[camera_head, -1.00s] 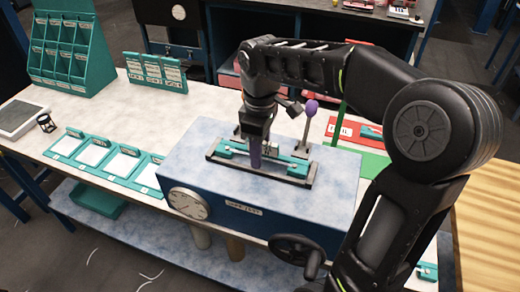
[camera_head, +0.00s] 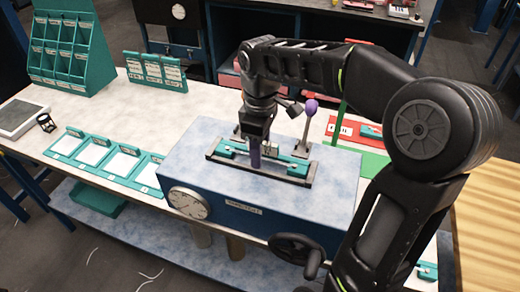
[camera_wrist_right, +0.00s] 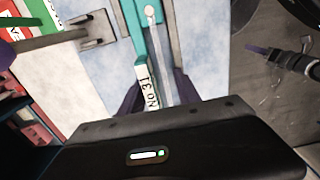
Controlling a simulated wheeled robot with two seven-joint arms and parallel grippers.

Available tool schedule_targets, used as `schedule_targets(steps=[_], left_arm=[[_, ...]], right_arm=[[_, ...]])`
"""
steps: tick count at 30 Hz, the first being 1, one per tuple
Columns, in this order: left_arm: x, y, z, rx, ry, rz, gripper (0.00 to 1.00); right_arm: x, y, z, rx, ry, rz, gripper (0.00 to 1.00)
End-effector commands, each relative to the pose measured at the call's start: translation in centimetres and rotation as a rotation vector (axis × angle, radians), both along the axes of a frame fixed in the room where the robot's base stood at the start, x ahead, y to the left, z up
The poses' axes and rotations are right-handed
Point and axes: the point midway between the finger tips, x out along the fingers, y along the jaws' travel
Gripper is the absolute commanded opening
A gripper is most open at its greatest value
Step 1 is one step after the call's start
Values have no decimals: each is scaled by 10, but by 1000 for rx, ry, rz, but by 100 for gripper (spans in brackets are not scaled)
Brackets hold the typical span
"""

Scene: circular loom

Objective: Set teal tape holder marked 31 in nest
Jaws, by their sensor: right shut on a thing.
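The teal tape holder (camera_wrist_right: 131,25) is long and narrow, with a white label reading NO 31 in the right wrist view. Its teal ends also show in the head view (camera_head: 297,168). It lies along the dark rectangular nest (camera_head: 240,168) on top of the blue block. I cannot tell whether it is fully seated. My right gripper (camera_head: 256,160) points down at the middle of the holder and is shut on it; its purple fingers stand on both sides of the label in the wrist view. My left gripper is not in view.
The blue block (camera_head: 250,212) has a dial (camera_head: 188,204) and a crank wheel (camera_head: 296,247) on its front. A purple-knobbed lever (camera_head: 311,107) stands behind the nest. Teal trays with white cards (camera_head: 122,165) lie to the left, and a teal rack (camera_head: 68,55) stands at the back left.

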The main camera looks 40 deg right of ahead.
Motion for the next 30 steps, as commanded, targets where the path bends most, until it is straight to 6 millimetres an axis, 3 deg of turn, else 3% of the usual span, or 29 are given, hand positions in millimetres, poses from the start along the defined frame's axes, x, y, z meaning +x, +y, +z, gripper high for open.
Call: schedule_targets(steps=[5, 6, 14, 30], left_arm=[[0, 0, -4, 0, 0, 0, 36], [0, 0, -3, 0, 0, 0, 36], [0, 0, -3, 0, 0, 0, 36], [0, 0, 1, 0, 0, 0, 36]], right_arm=[[0, 0, -6, 0, 0, 0, 0], [0, 0, -5, 1, 1, 0, 42], [-1, 1, -7, 3, 7, 0, 64], [-2, 3, -2, 7, 12, 0, 65]])
